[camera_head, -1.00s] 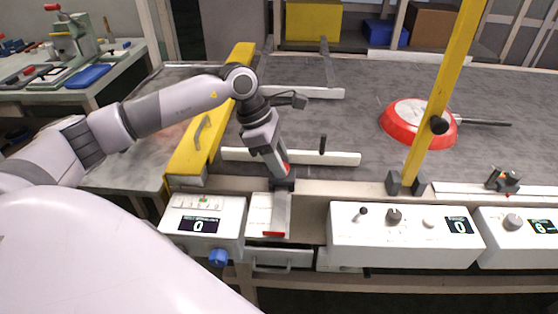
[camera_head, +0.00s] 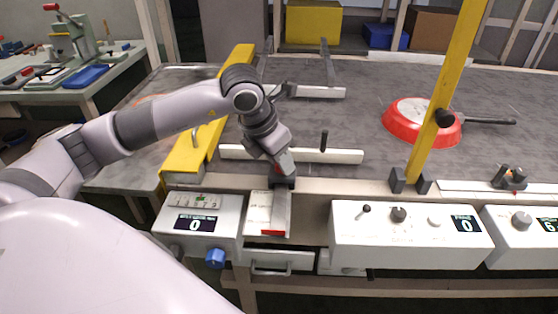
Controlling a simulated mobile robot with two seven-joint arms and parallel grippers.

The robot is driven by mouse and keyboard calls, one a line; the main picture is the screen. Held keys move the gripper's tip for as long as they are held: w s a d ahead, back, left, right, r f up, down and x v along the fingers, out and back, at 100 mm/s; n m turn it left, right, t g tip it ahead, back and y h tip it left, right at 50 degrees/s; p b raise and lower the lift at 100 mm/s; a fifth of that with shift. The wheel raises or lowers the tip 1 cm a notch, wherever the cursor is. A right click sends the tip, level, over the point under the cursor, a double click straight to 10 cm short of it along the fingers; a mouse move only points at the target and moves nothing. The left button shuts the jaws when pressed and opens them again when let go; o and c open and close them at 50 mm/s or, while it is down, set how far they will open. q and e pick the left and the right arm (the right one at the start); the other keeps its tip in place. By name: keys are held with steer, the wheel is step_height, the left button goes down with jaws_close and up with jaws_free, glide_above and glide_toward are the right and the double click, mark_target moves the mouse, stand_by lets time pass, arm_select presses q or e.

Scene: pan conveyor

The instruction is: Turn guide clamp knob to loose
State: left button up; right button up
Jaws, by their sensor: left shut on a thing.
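My left gripper (camera_head: 284,181) points down at the front edge of the conveyor, at the back end of a pale plate (camera_head: 257,212) with a grey bar and a red tip (camera_head: 273,233). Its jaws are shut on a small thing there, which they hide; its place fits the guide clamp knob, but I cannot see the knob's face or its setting. A white guide rail (camera_head: 335,156) with a black upright post (camera_head: 324,141) lies on the belt just behind the gripper. My right gripper is not in view.
A control box with a blue knob (camera_head: 215,258) stands left of the plate, and a wider white box (camera_head: 400,247) stands right. A yellow post (camera_head: 440,90) rises at right. A red pan (camera_head: 408,131) lies on the grey belt (camera_head: 355,110) behind it.

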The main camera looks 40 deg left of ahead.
arm_select(q)
steer(key=shift+n+y, duration=0.3)
steer(key=shift+n, duration=0.4)
steer(key=o, duration=1)
steer(key=shift+o, duration=0.2)
steer(key=v, duration=0.7)
steer(key=shift+s, duration=0.1)
